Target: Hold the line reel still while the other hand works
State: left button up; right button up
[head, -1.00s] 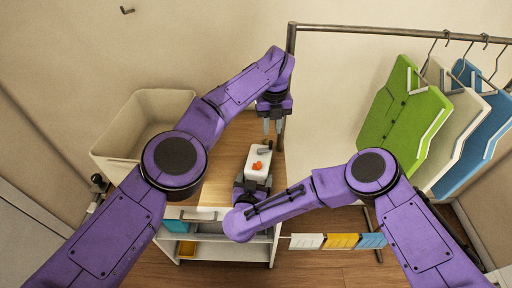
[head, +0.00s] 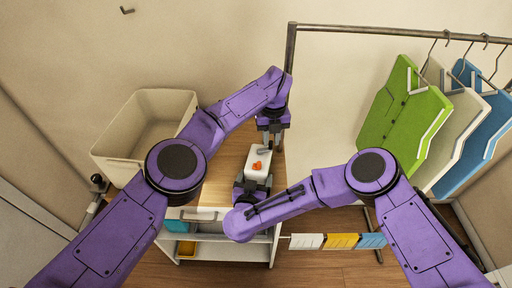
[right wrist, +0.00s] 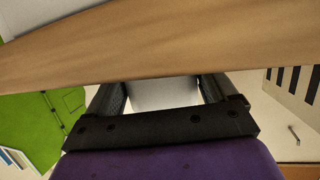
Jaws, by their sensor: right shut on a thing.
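The line reel (head: 250,172) is a white box with orange parts on its upper face, on the wooden top of the unit. My right gripper (head: 251,186) is shut on its near end. In the right wrist view the white body (right wrist: 163,93) sits between the fingers of my right gripper (right wrist: 160,90). My left gripper (head: 272,143) points down at the far end of the reel, its fingers apart with a gap between them. I cannot tell whether its fingertips touch the reel.
A beige bin (head: 143,130) stands on the left of the wooden top (head: 222,160). A rail with green (head: 405,112), cream and blue garments is at the right. Shelves below hold a teal item (head: 187,249). White, yellow and blue cloths (head: 341,241) hang low at the right.

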pick_arm(q)
grip_shut()
jog(key=shift+o, duration=1.3)
grip_release()
jog(key=shift+r, duration=0.1)
jog(key=shift+r, duration=2.45)
pick_arm(e)
jog(key=o, duration=0.6)
jog(key=shift+o, duration=0.2)
jog(key=shift+s, duration=0.1)
jog(key=shift+v, duration=3.15)
